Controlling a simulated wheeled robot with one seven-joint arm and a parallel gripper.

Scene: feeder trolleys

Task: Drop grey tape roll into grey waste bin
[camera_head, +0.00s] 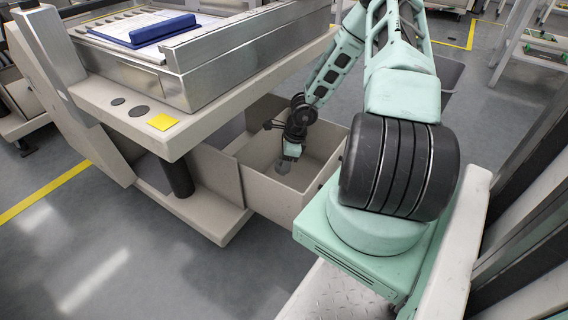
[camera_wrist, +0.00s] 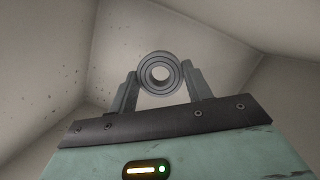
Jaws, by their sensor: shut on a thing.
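The grey tape roll (camera_wrist: 146,76) is a ring with a hollow middle, held between the two fingers of my gripper (camera_wrist: 160,88) in the wrist view. The fingers press on its left and right sides. In the head view my gripper (camera_head: 284,166) points down inside an open pale grey-beige box (camera_head: 268,194) under the trolley top. The roll is too small there to tell from the fingers. Pale walls surround the gripper in the wrist view. A darker grey open container (camera_head: 449,74) stands behind my arm, partly hidden; I cannot tell which container is the waste bin.
The trolley top (camera_head: 196,133) overhangs left of the box and carries a metal tray (camera_head: 212,82) with a blue clipboard-like item (camera_head: 150,31). Floor at lower left is clear.

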